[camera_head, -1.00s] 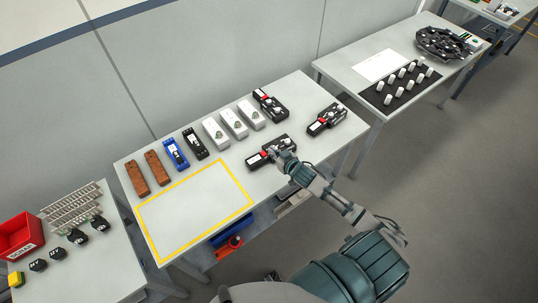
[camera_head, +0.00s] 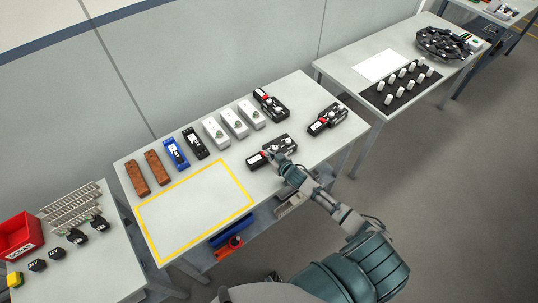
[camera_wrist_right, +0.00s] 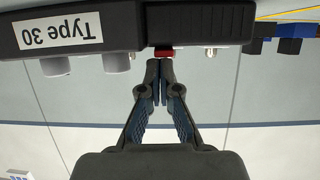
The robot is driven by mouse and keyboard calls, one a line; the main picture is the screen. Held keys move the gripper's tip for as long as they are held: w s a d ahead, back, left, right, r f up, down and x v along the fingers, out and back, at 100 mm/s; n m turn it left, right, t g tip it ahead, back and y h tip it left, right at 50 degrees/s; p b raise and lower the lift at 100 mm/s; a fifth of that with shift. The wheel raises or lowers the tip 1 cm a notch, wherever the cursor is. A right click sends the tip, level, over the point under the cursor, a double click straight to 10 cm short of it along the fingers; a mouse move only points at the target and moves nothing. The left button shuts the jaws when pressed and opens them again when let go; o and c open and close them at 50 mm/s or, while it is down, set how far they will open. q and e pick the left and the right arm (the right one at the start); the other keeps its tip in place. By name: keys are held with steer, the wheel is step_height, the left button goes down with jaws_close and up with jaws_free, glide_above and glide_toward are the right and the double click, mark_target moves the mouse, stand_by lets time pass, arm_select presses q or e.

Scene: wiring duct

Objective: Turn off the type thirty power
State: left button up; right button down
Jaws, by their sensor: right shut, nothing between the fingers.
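The black Type 30 unit (camera_head: 256,161) lies near the front edge of the middle table, partly hidden behind my right gripper (camera_head: 275,158). In the right wrist view the unit (camera_wrist_right: 195,25) appears upside down with a white "Type 30" label (camera_wrist_right: 62,33). A red switch (camera_wrist_right: 165,52) sticks out of it, beside grey knobs and metal studs. My right gripper (camera_wrist_right: 160,68) is shut and empty, its fingertips right at the red switch; I cannot tell if they touch it. My left gripper is not in view.
Two similar black units (camera_head: 327,119) and (camera_head: 271,104) lie farther right and back. White, black, blue and brown boxes stand in a row along the back. A yellow outlined area (camera_head: 195,207) on the left of the table is empty.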

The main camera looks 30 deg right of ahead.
steer(key=shift+s+a+f+t+b, duration=0.15)
steer(key=shift+f+t+b, duration=0.15)
steer(key=shift+f+b, duration=0.4)
steer(key=shift+r+p, duration=0.35)
steer(key=shift+p, duration=0.05)
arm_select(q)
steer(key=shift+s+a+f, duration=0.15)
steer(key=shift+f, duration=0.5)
arm_select(e)
steer(key=shift+a, duration=0.2)
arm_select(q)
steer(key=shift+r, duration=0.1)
arm_select(e)
steer(key=shift+r, duration=0.1)
steer(key=shift+r+p, duration=0.2)
steer(key=shift+p, duration=0.15)
steer(key=shift+d+r+p, duration=0.25)
steer(key=shift+r+p, duration=0.3)
steer(key=shift+p, duration=0.1)
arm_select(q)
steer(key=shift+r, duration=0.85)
arm_select(e)
steer(key=shift+a, duration=0.1)
